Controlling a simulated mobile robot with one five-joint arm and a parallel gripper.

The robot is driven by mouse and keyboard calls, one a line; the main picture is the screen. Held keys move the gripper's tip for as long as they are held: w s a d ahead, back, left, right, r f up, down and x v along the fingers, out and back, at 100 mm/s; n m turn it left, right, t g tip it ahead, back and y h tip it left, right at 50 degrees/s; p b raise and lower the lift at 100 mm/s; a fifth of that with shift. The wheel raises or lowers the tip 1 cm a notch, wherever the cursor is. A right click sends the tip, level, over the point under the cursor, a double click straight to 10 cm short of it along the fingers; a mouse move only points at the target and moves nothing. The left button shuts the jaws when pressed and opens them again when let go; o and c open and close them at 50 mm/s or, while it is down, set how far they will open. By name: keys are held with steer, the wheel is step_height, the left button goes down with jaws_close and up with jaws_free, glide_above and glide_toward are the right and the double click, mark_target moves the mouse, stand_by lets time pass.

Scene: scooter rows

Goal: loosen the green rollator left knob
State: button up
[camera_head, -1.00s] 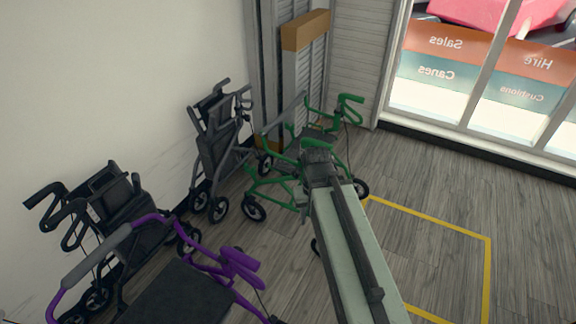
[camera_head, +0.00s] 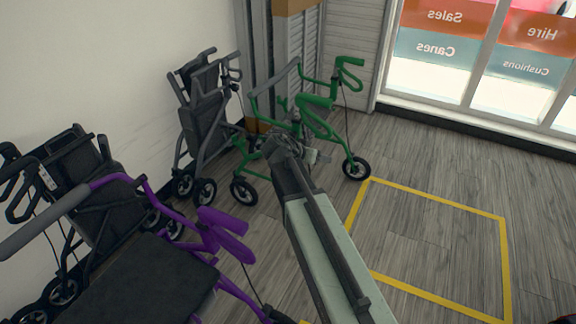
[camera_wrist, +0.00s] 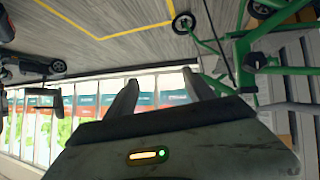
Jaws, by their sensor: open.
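The green rollator (camera_head: 320,103) stands near the corner in the head view, partly hidden behind my arm. The green frame also shows there at the right (camera_wrist: 285,70), beside the fingers. A small dark part sits on that frame, but I cannot tell whether it is the left knob.
A purple rollator (camera_head: 218,240) stands close at the lower left. A black rollator (camera_head: 85,190) and a grey folded one (camera_head: 205,115) stand along the wall. A yellow floor outline (camera_head: 440,195) marks clear floor at the right, before the windows.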

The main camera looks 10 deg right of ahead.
steer(key=w+a+f+m+t+h+b, duration=0.2)
steer(key=w+a+f+t+b, duration=0.1)
steer(key=w+f+b, duration=0.4)
steer(key=t+b, duration=0.5)
steer(key=b, duration=0.4)
glide_toward(292, 136)
steer(key=w+f, duration=0.1)
steer(key=w, duration=0.2)
steer(key=x, duration=0.8)
steer(key=shift+s+d+f, duration=0.25)
steer(key=shift+s+d, duration=0.05)
steer(key=shift+c, duration=0.3)
